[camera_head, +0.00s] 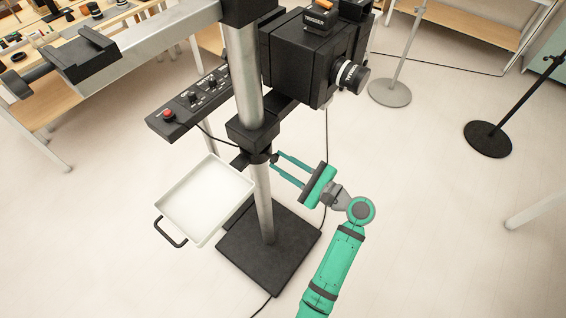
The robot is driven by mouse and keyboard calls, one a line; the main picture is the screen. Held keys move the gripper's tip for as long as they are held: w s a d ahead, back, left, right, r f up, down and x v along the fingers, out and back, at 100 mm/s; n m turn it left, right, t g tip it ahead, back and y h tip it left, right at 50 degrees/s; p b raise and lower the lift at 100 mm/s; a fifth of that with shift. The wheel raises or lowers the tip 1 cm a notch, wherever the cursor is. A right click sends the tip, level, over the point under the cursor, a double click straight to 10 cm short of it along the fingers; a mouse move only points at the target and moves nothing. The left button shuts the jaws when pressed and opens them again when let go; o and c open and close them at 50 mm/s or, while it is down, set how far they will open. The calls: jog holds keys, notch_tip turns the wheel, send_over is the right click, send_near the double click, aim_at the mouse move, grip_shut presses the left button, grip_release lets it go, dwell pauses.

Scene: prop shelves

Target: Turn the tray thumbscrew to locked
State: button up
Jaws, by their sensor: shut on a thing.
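The white tray (233,192) with a black handle (170,235) is at the left of a silver column (264,205), held by a black collar (250,140). The small dark thumbscrew (273,157) is on the right side of the column at the tray bracket, mostly hidden by the fingers. My teal gripper (274,162) reaches in from the right, with its two fingers shut on the thumbscrew. The thumbscrew's turn angle and any lock marking are too small to read.
A black camera (300,60) hangs above my gripper on the column. A control box with a red button (168,114) sits to the upper left. The column's black base (285,245) and a cable lie on the floor. Stand bases (488,140) are at the right.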

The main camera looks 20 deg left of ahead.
jog(key=shift+m, duration=1)
jog(key=o, duration=1.1)
jog(key=shift+c, duration=0.2)
jog(key=shift+d, duration=0.1)
jog(key=v, duration=1)
jog(key=shift+s+d, duration=0.2)
jog(key=shift+d, duration=0.1)
